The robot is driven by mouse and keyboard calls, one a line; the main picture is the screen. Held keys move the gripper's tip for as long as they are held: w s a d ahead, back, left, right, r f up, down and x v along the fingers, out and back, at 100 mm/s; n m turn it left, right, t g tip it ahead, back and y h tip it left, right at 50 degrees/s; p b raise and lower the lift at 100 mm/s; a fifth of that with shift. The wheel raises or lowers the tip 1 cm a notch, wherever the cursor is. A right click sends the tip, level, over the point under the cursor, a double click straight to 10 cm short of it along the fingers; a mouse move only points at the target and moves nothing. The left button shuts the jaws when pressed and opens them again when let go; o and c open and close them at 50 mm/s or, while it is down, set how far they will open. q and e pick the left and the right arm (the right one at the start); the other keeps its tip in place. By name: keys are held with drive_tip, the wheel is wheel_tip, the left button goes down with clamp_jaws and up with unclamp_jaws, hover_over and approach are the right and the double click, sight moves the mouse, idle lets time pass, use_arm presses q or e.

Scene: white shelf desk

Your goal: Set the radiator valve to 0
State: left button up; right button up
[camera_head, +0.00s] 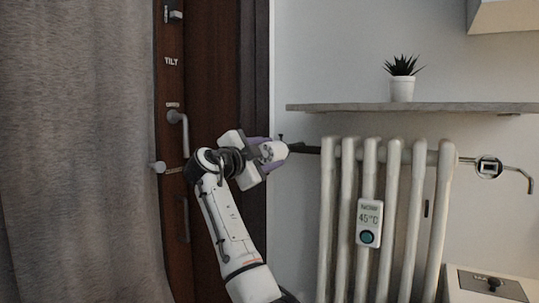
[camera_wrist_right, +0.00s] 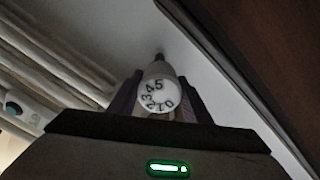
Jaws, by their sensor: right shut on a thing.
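The radiator valve (camera_head: 273,151) is a white round knob at the left end of the radiator's pipe. In the right wrist view its face (camera_wrist_right: 159,95) shows the numbers 0 to 5 around the edge, with 4 and 5 toward the top and 0 at the lower right. My right gripper (camera_head: 264,153) is shut on the knob. In the right wrist view its dark purple fingers (camera_wrist_right: 158,98) stand on both sides of the knob. I cannot make out which number a pointer marks. My left gripper is not in view.
A grey shelf (camera_head: 430,107) with a potted plant (camera_head: 402,85) hangs above. A brown door (camera_head: 172,80) with a handle (camera_head: 178,120) and a grey curtain (camera_head: 75,150) are at left.

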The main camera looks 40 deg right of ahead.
drive_tip(key=o, duration=1.1)
drive_tip(key=shift+f, duration=0.1)
drive_tip(key=shift+c, duration=0.2)
drive_tip(key=shift+a, duration=0.15)
drive_tip(key=p+v, duration=0.1)
drive_tip(key=v, duration=0.9)
